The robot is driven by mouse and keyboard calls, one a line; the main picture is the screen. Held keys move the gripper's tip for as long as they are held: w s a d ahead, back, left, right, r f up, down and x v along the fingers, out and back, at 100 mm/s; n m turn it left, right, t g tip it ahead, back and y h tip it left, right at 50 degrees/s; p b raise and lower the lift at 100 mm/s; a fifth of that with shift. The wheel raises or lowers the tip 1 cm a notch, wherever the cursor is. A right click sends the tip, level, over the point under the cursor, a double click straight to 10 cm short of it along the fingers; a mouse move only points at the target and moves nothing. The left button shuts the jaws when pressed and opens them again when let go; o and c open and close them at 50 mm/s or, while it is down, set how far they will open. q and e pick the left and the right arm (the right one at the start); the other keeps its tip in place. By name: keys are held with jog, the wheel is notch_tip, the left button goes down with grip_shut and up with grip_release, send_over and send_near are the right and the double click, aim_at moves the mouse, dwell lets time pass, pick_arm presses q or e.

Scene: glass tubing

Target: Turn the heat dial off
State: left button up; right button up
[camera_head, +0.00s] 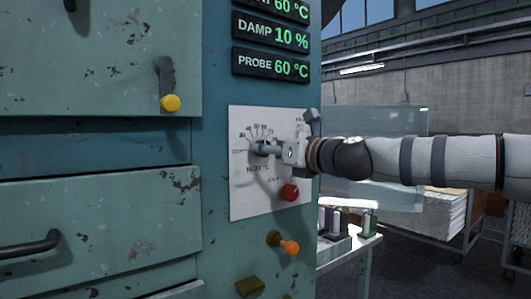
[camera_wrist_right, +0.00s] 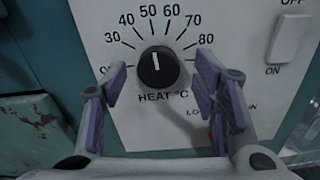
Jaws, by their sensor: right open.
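The heat dial (camera_wrist_right: 158,68) is a round black knob on a white panel (camera_wrist_right: 255,85), marked HEAT °C. Its white pointer line points almost straight up, near 50. The low end of the scale is at the left of the knob. My right gripper (camera_wrist_right: 162,88) is open, with one purple-padded finger to the left of the dial and one to the right. Gaps show between both fingers and the knob. In the head view, my right gripper (camera_head: 268,149) is at the panel and largely hides the dial. My left gripper is not in view.
An ON/OFF switch (camera_wrist_right: 290,38) is right of the dial. A red knob (camera_head: 290,192) is below it, and an orange-tipped lever (camera_head: 288,247) lower still. Displays (camera_head: 272,65) above read DAMP 10 % and PROBE 60 °C. A bench (camera_head: 350,245) stands at the right.

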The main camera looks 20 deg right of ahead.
jog(key=shift+w+a+r, duration=0.1)
jog(key=shift+w+a, duration=0.15)
jog(key=shift+w, duration=0.25)
jog(key=c, duration=1.2)
jog(key=shift+o, duration=0.2)
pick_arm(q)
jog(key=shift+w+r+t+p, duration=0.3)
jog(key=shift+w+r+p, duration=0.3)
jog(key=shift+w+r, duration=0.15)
pick_arm(e)
jog(key=shift+s+a+n, duration=0.1)
jog(key=shift+n, duration=8.9)
